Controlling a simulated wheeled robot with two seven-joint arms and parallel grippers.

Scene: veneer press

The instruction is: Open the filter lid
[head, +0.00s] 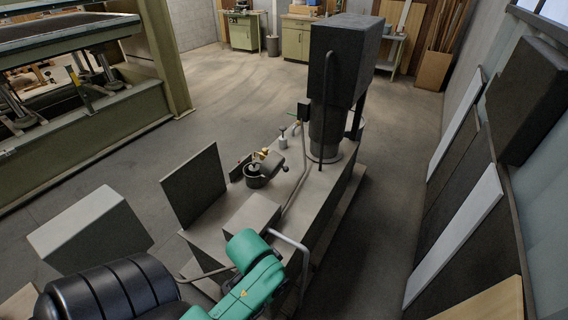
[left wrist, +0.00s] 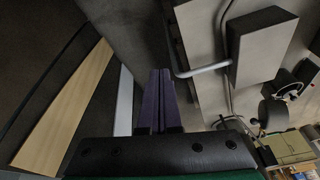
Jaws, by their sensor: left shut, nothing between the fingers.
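The filter looks like a small dark round pot (head: 254,180) with a dark round top and brass fittings (head: 262,153), on the grey machine bench in the head view. A round part in the left wrist view (left wrist: 272,113) seems to be the same filter. I cannot tell how its lid sits. My left gripper's dark fingers (left wrist: 157,100) are shut and empty, apart from the filter, near a bent grey pipe (left wrist: 198,71). In the head view my teal and black left arm hides the fingers. My right gripper is not in view.
A grey box (head: 252,214) and an upright dark panel (head: 194,186) stand near the filter. A tall black unit (head: 341,60) rises behind it. The bent pipe (head: 296,246) sticks out at the bench's near end. Boards (head: 456,238) lean at right.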

